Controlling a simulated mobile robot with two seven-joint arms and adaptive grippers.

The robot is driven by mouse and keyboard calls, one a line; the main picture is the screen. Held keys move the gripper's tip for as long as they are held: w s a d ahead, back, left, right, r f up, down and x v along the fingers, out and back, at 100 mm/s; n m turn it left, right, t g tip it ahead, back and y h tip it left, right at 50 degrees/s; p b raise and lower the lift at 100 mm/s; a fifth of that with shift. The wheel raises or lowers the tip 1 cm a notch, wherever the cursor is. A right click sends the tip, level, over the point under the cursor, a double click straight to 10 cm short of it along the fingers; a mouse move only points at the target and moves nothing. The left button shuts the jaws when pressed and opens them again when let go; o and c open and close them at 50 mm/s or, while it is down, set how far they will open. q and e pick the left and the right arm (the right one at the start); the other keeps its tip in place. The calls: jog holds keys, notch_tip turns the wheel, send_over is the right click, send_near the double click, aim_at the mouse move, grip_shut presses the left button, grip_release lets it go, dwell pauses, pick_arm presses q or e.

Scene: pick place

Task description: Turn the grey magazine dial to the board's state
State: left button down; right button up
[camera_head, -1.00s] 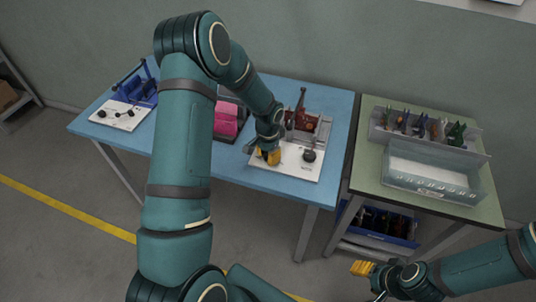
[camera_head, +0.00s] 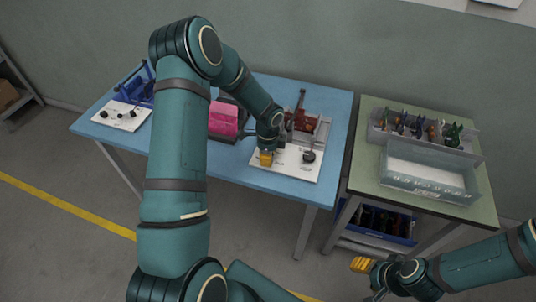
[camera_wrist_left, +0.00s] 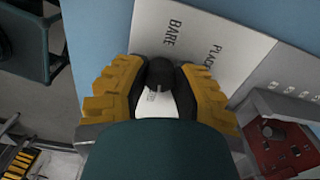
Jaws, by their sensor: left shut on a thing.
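A dark round dial (camera_wrist_left: 160,72) sits on the white board (camera_wrist_left: 210,22) and shows between my left gripper's yellow fingers in the left wrist view. My left gripper (camera_head: 266,157) is shut on this dial, at the board's left part. The words "BARE" and "PLACED", the latter partly cut, are printed on the board beyond the dial. The dial's lower side is partly hidden by the gripper. The grey magazine (camera_head: 322,131) with a reddish-brown part stands behind the board. My right gripper (camera_head: 362,265) hangs at the lower right, away from the tables; its opening is unclear.
A second dark knob (camera_head: 309,156) stands on the board's right part. A pink block (camera_head: 224,119) in a dark holder is to the left. A blue holder and another white board (camera_head: 121,115) are farther left. The green table (camera_head: 370,175) carries a clear bin and a grey rack.

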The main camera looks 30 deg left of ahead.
pick_arm(q)
jog(key=shift+m, duration=0.6)
jog(key=c, duration=0.7)
grip_release()
notch_tip(320, 180, up, 12)
jog(key=shift+d+f, duration=0.1)
dwell(0.3)
